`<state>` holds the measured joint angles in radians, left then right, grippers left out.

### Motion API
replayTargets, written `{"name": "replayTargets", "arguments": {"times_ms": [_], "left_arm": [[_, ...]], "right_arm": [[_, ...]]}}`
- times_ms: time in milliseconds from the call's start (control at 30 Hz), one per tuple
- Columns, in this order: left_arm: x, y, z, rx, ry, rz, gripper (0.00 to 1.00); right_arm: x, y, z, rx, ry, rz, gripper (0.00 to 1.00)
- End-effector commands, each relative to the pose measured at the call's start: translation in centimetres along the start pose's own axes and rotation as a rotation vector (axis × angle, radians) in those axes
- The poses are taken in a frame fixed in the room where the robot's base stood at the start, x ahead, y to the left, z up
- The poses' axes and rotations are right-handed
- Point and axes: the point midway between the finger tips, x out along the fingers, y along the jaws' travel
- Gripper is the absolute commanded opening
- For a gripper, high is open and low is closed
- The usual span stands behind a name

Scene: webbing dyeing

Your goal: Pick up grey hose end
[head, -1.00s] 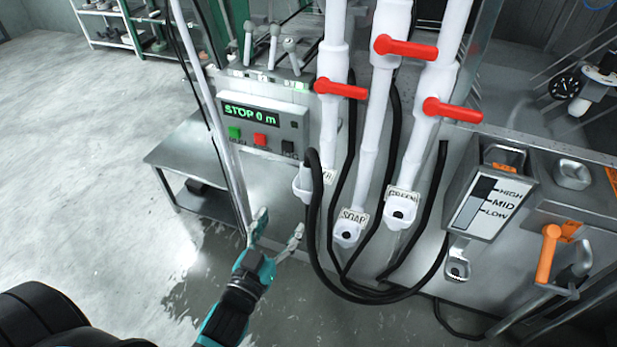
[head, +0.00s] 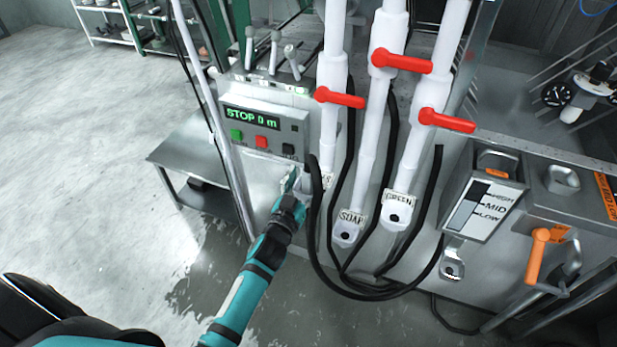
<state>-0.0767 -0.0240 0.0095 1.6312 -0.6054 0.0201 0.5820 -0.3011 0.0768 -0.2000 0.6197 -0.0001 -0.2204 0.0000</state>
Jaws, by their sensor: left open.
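A grey hose end (head: 312,184) sits on the machine front at the foot of the left white pipe, below the control panel. A black hose (head: 314,225) runs from its top and hangs down in a loop. My left gripper (head: 299,182) reaches up from below and is open, with its fingers close to the hose end. The gripper partly covers the hose end, and I cannot tell whether they touch. My right gripper is not in view.
White pipes with red lever handles (head: 340,98) stand just right, with holders marked SOAP (head: 347,233) and GREEN (head: 397,212) below. The control panel (head: 265,132) reads STOP 0 m. A metal table (head: 190,150) stands left; open wet floor lies below.

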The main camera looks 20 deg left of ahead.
Motion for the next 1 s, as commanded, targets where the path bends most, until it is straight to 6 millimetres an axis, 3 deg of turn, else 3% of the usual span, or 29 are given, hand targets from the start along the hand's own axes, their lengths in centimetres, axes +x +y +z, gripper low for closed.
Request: {"name": "replayTargets", "arguments": {"times_ms": [100, 367, 867, 1000], "left_arm": [[1.28, 0.01, -0.06, 0.000, 0.000, -0.001, 0.65], [1.56, 0.01, 0.06, 0.000, 0.000, 0.000, 0.65], [1.52, 0.02, 0.06, 0.000, -0.001, 0.000, 0.01], [1.54, 0.03, -0.04, 0.000, 0.002, 0.000, 0.00]], "right_arm": [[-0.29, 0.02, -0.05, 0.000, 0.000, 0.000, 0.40], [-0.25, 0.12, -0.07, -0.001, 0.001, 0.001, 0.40], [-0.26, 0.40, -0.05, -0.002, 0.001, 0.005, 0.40], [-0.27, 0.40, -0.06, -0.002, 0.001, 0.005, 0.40]]}}
